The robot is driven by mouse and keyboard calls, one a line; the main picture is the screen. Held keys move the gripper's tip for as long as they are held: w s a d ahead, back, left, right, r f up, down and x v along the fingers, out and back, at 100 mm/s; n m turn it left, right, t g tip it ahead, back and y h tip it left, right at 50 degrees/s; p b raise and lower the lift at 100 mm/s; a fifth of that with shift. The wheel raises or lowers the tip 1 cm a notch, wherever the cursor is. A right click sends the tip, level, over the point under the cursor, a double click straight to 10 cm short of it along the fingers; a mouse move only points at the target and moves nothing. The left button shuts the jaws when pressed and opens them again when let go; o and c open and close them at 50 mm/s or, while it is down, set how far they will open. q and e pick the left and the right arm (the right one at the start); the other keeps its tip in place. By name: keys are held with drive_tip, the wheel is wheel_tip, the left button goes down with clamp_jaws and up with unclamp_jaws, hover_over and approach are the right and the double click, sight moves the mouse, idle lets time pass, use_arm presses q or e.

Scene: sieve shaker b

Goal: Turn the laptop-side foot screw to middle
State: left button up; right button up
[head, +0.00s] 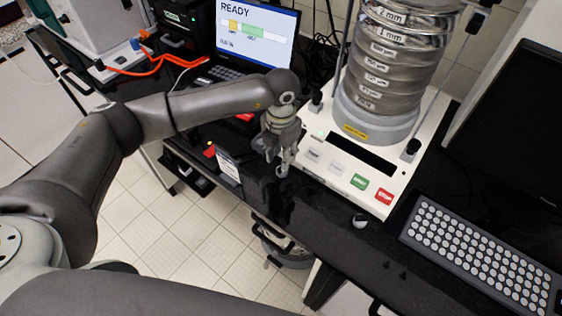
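The sieve shaker has a white base (404,174) on the black bench, with a stack of metal sieves (390,60) on top. My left gripper (278,165) points down at the base's front left corner, on the laptop side. The foot screw at that corner is largely hidden by the gripper, and I cannot tell whether the fingers touch it or how far apart they are. Another foot screw (360,221) shows at the front right corner. The laptop (255,35) stands behind and to the left, its screen reading READY with a coloured bar. My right gripper is out of view.
A keyboard (480,255) and a dark monitor (515,150) stand to the right of the shaker. Green (359,182) and red (384,196) buttons sit on the base's front panel. A small label card (228,166) is left of the gripper. The bench's front edge is close.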

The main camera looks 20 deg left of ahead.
use_arm(q)
wheel_tip(320, 180, up, 8)
drive_tip(key=shift+f, duration=0.15)
idle(0.5)
